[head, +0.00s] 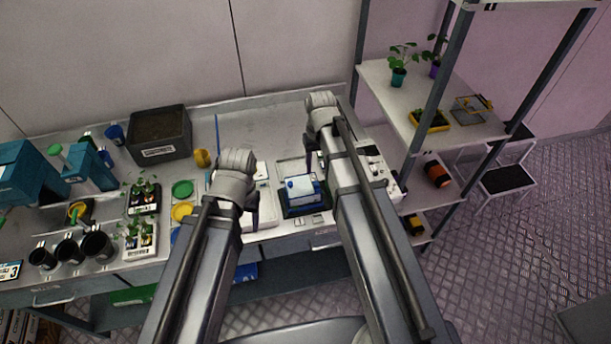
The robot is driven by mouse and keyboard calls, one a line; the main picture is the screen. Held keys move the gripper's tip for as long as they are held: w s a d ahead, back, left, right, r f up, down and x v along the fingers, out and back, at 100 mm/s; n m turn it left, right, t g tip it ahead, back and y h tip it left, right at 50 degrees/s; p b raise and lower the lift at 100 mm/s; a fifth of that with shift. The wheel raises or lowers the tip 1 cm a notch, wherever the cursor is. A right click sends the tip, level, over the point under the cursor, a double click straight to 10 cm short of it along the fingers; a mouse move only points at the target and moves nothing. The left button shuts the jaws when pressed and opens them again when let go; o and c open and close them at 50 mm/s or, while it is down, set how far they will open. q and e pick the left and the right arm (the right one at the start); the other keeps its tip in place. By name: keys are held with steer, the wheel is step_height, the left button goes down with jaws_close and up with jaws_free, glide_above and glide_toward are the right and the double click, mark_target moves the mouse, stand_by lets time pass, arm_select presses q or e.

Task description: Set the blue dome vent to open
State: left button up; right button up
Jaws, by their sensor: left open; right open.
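A small clear-and-blue dome (303,187) sits in a dark blue tray (291,212) on the bench, between my two arms. A small blue spot shows at its upper left; the vent's setting is too small to tell. My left gripper (253,212) is open, just left of the tray, pointing down and apart from the dome. My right gripper (309,155) is open, above and behind the dome, with its fingers partly hidden by my arm. Neither gripper holds anything.
A white device (376,170) stands right of my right arm. Left on the bench are a dark soil bin (160,134), seedling trays (140,238), black pots (97,245) and coloured lids (182,189). A metal rack (405,108) with plants stands at right. The bench's back middle is clear.

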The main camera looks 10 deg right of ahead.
mark_target(317, 184)
steer(key=shift+f+b, duration=3.95)
steer(key=shift+f, duration=0.05)
jaws_close()
